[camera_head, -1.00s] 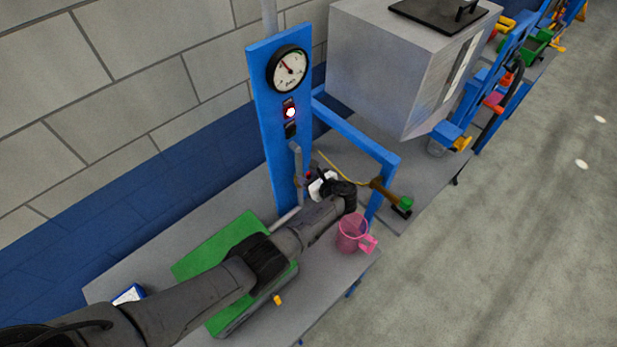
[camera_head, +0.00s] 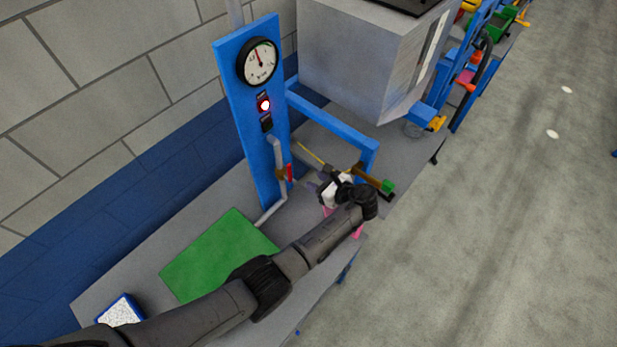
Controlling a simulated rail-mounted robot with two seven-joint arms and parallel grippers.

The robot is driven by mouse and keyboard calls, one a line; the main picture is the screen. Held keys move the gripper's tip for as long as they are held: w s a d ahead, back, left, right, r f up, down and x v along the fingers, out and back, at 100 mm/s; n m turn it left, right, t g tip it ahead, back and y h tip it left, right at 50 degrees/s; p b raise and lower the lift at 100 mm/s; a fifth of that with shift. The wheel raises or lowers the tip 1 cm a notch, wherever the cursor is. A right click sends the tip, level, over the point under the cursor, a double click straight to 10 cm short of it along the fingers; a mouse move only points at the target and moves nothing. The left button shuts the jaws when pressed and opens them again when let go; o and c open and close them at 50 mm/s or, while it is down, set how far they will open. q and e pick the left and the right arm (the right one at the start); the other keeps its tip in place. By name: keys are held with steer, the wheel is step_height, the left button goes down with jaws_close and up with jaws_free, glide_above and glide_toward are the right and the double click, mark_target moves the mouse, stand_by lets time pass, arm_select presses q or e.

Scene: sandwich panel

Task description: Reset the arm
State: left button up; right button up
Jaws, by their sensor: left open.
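My left arm reaches in from the lower left, and its left gripper (camera_head: 317,184) is at the blue panel's right side. The gripper is open, with its fingers pointing toward the pipe. A red valve handle (camera_head: 290,172) stands upright on the grey pipe (camera_head: 280,155), a little left of the fingers and apart from them. The blue panel (camera_head: 247,120) carries a round gauge (camera_head: 258,62) with its needle near the top, and a lit red lamp (camera_head: 264,105). My right gripper is not in view.
A green board (camera_head: 215,255) and a blue-edged white pad (camera_head: 120,311) lie on the grey table (camera_head: 185,232). A pink mug (camera_head: 358,231) is mostly hidden behind my arm. A blue frame (camera_head: 335,125) and a big grey box (camera_head: 350,60) stand beyond. The floor at right is clear.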

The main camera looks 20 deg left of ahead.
arm_select(q)
steer(key=shift+s+d+r, duration=0.15)
steer(key=shift+d, duration=0.3)
stand_by(0.3)
